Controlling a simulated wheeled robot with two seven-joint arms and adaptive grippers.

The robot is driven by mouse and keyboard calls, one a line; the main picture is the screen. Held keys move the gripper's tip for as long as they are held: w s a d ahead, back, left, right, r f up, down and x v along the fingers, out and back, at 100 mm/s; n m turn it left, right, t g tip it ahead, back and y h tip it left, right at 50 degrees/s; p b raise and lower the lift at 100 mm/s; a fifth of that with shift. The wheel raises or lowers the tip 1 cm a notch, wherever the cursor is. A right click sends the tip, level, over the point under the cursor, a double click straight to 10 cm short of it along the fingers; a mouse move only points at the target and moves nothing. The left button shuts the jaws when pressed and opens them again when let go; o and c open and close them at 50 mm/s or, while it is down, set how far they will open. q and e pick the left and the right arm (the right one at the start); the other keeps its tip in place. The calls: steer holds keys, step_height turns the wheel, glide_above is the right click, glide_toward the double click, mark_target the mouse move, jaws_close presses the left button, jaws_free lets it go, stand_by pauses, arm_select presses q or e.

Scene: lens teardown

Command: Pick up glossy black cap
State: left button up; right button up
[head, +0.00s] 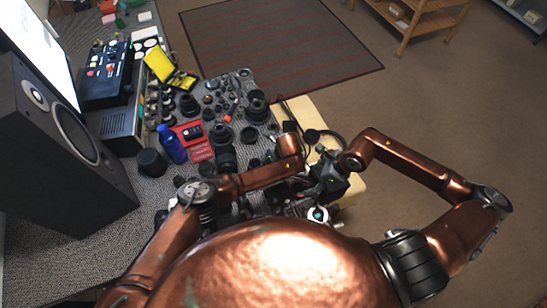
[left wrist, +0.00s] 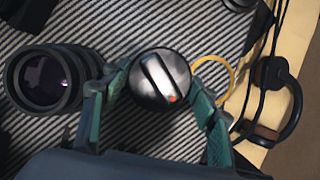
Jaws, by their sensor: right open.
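The glossy black cap (left wrist: 160,84) is round, with a raised bar across its face and a small orange-red dot. In the left wrist view it lies between the green fingertips of my left gripper (left wrist: 157,80). The fingertips are close against its two sides; I cannot tell whether they press on it. In the head view the cap and my left fingertips cannot be made out behind the copper arm. My right gripper (head: 326,178) is open, over the near right edge of the table, with no object visible between its fingers.
A black lens (left wrist: 45,78) stands left of the cap, and a yellow ring (left wrist: 213,75) lies right of it. Black headphones (left wrist: 275,100) rest at the table's right. Several lens parts crowd the grey mat, with a blue bottle (head: 172,146) and speaker (head: 62,140) at left.

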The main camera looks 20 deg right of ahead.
arm_select(q)
steer(key=c, duration=0.3)
steer(key=shift+c, duration=0.2)
